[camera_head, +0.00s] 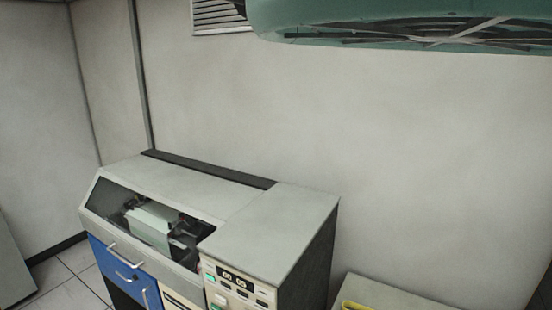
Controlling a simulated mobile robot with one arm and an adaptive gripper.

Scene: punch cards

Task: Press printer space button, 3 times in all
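The printer (270,232) is a grey cabinet against the back wall, with a slanted window over its dark inside. Its control panel (236,288) is on the front at the right end, cut off by the bottom edge of the picture. The panel has a small dark display (238,282) with light digits and several small buttons. I cannot tell which button is the space button; labels are too small to read. My gripper is not in view.
A blue drawer front (125,270) with metal handles is at the printer's lower left. A teal rounded object (400,22) hangs across the upper right. A low grey surface with a yellow edge (385,295) stands right of the printer. Tiled floor (65,285) shows at lower left.

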